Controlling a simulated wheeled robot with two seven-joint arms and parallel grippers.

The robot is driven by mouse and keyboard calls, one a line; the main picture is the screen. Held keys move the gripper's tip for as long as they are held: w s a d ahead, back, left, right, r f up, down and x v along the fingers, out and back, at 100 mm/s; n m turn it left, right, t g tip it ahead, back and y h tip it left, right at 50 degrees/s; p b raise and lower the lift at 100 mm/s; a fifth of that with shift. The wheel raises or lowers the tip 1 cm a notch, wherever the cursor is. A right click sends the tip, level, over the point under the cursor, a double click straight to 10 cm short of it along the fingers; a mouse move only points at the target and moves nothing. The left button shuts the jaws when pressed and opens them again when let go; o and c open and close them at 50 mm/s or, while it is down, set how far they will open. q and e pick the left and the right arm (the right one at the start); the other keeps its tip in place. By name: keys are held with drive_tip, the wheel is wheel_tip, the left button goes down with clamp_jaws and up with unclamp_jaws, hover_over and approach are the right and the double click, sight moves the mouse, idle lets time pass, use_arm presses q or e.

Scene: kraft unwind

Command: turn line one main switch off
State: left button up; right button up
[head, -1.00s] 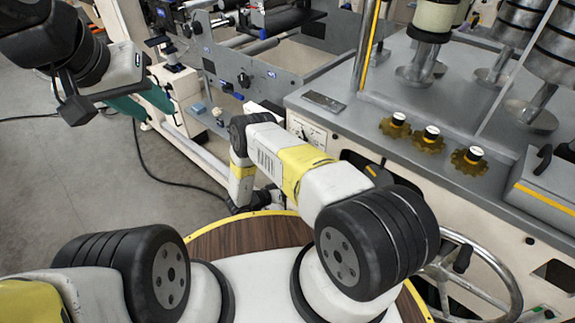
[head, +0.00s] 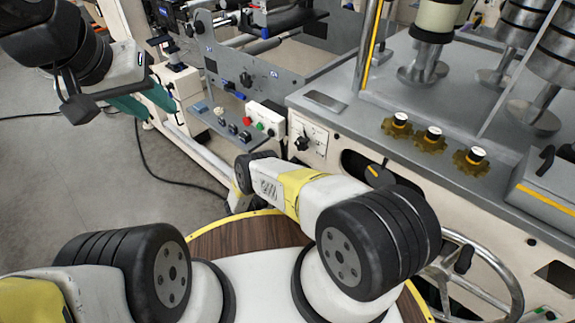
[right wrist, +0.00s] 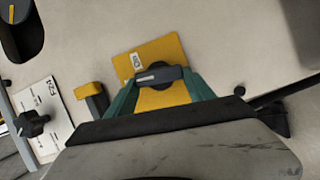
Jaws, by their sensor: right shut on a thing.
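In the right wrist view, a black rotary switch handle (right wrist: 160,74) with a white mark sits on a yellow plate (right wrist: 165,49) with a small label, on a pale panel. Its bar lies nearly level in that picture. My right gripper (right wrist: 160,82) has its green fingers shut on this handle, one at each end. In the head view my own right arm hides that gripper and the switch. My left gripper (head: 143,103) hangs at the upper left of the head view, its green fingers apart and empty, away from the panel.
A black knob on a labelled white plate (head: 317,137) is beside a box with red and green buttons (head: 266,119). The wrist view also shows a yellow block (right wrist: 92,97) near the gripper. A handwheel (head: 478,270) and yellow-black knobs (head: 428,140) are at right.

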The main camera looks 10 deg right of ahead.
drive_tip(key=shift+n, duration=0.3)
drive_tip(key=o, duration=1.4)
